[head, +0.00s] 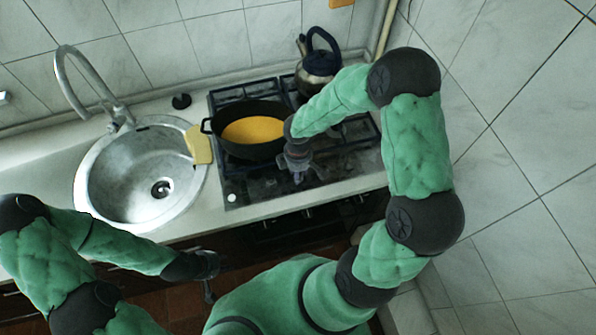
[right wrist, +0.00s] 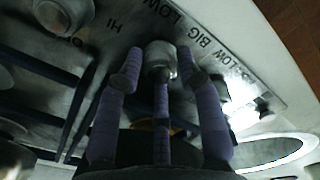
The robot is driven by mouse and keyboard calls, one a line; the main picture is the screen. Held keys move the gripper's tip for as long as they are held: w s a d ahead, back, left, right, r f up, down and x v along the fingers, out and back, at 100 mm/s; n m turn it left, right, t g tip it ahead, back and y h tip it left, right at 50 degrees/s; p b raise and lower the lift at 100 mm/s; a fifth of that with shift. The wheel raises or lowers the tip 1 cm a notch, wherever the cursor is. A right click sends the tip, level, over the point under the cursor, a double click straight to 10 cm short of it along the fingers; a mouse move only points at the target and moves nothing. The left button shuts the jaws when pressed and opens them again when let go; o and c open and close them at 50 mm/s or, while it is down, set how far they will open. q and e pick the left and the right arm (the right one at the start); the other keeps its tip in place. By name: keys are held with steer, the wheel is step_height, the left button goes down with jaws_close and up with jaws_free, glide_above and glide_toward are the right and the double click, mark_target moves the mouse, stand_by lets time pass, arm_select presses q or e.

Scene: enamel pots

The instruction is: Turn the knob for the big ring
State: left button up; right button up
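The black gas cooktop (head: 240,186) carries its knobs along the front edge. In the right wrist view a grey knob (right wrist: 160,54) sits between the fingertips of my right gripper (right wrist: 160,72). The print "LOW BIG" is on the panel to its right, and "HI" and another "LOW" are to its left. The fingertips are very close to the knob's sides; I cannot tell whether they press on it. In the head view my right gripper (head: 297,168) points down over the front of the cooktop. My left gripper (head: 207,272) hangs below the counter's front edge, its fingers unclear.
A black pot (head: 221,141) with yellow inside stands on the left burners. A kettle (head: 318,63) with a dark blue handle stands behind. A yellow cloth-like piece (head: 200,146) lies beside the round sink (head: 110,190). Another knob (right wrist: 60,14) is at the wrist view's upper left.

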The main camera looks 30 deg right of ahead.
steer(key=shift+o, duration=0.8)
steer(key=shift+r, duration=0.15)
step_height(320, 180, up, 12)
steer(key=shift+f, duration=0.2)
